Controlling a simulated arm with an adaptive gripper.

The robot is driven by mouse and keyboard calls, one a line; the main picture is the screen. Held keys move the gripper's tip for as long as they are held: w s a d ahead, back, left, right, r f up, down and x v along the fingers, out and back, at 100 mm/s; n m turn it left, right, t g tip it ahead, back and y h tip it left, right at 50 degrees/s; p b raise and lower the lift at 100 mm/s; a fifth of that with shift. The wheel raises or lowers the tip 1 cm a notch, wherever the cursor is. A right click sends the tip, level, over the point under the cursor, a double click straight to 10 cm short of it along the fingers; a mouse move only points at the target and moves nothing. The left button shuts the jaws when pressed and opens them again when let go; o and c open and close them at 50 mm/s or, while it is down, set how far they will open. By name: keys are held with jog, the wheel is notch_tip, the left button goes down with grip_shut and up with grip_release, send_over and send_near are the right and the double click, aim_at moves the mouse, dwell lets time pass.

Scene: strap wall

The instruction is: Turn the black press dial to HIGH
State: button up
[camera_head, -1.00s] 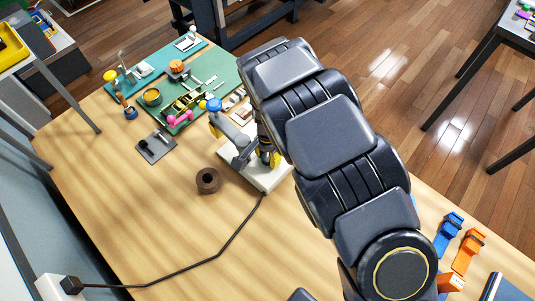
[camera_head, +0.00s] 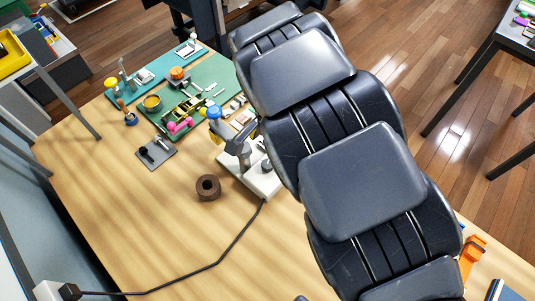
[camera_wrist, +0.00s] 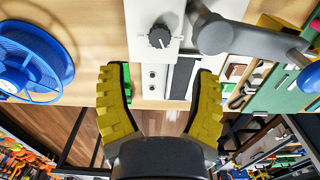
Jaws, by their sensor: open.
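The black press dial (camera_wrist: 159,36) is in the wrist view, on the white press base (camera_wrist: 145,20), with small marks around it too small to read. A light pointer line shows on it, but I cannot tell which mark it meets. My gripper (camera_wrist: 160,72) is open and empty, its yellow-padded fingers apart, with the dial beyond and between the tips, not touched. In the head view the press base (camera_head: 238,178) is partly covered by my arm, which hides most of my gripper.
In the head view, a brown roll (camera_head: 208,187) and a black cable (camera_head: 225,250) lie near the press. Green mats with parts (camera_head: 205,80) lie behind.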

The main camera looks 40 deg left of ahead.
jog(key=shift+r, duration=1.7)
jog(key=m+g+y, duration=0.4)
jog(key=m+g, duration=0.1)
jog(key=g, duration=0.1)
send_over(269, 164)
jog(key=d, duration=0.3)
notch_tip(269, 164, down, 6)
jog(key=shift+s+r, duration=0.1)
jog(key=w+d+f+m+y, duration=0.1)
jog(key=m+y, duration=0.1)
jog(key=w+d+f+m+y, duration=0.1)
jog(key=m+y, duration=0.1)
jog(key=y, duration=0.1)
jog(key=w+d+f+m+y, duration=0.1)
jog(key=m+y, duration=0.2)
jog(key=shift+d+f, duration=0.2)
jog(key=shift+w+a, duration=0.1)
jog(key=x, duration=0.7)
jog(key=shift+a+f, duration=0.15)
jog(key=shift+a, duration=0.05)
grip_shut()
